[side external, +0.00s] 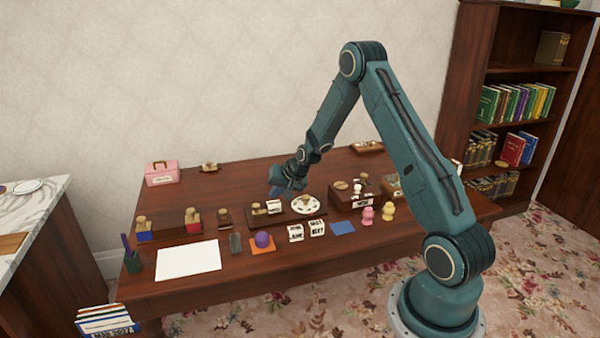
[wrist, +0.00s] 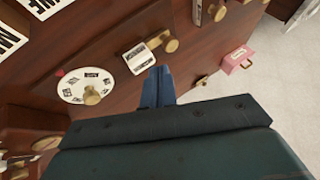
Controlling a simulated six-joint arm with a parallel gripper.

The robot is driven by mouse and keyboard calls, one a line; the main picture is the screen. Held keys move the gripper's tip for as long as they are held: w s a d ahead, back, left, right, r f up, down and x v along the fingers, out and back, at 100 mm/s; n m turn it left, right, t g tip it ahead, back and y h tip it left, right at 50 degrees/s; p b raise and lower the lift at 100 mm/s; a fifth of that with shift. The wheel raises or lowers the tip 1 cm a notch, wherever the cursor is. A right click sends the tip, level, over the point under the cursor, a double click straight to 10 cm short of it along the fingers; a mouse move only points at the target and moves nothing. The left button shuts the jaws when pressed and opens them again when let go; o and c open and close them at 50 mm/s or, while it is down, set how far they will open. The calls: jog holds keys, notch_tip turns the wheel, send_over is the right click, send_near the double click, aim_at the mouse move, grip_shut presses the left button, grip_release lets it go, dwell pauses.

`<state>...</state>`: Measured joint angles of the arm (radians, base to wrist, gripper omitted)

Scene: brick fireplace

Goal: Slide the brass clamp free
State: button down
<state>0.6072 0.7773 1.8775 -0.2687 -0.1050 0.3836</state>
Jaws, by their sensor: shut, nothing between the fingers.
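My gripper (side external: 275,192) is above the dark desk, just behind a wooden board (side external: 285,219). Its blue fingers are together and empty; they also show in the wrist view (wrist: 158,72). I cannot tell for certain which brass piece is the clamp.
A pink box (side external: 162,173) and a small brass-topped piece (side external: 209,168) stand at the back left. Wooden blocks with brass knobs (side external: 193,220) line the left. A wooden box (side external: 350,201) and pink and yellow figures (side external: 367,217) stand right. The desk behind the board is mostly clear.

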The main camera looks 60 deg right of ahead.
aim_at(258, 206)
jog(key=shift+x, duration=3.3)
jog(key=shift+w+a, duration=0.65)
jog(key=shift+a, duration=0.15)
jog(key=shift+s+r, duration=0.1)
jog(key=d+v, duration=0.1)
jog(key=v, duration=0.8)
jog(key=shift+s+a+r, duration=0.2)
jog(key=shift+a+r, duration=0.1)
jog(key=shift+a, duration=0.25)
jog(key=shift+r, duration=0.1)
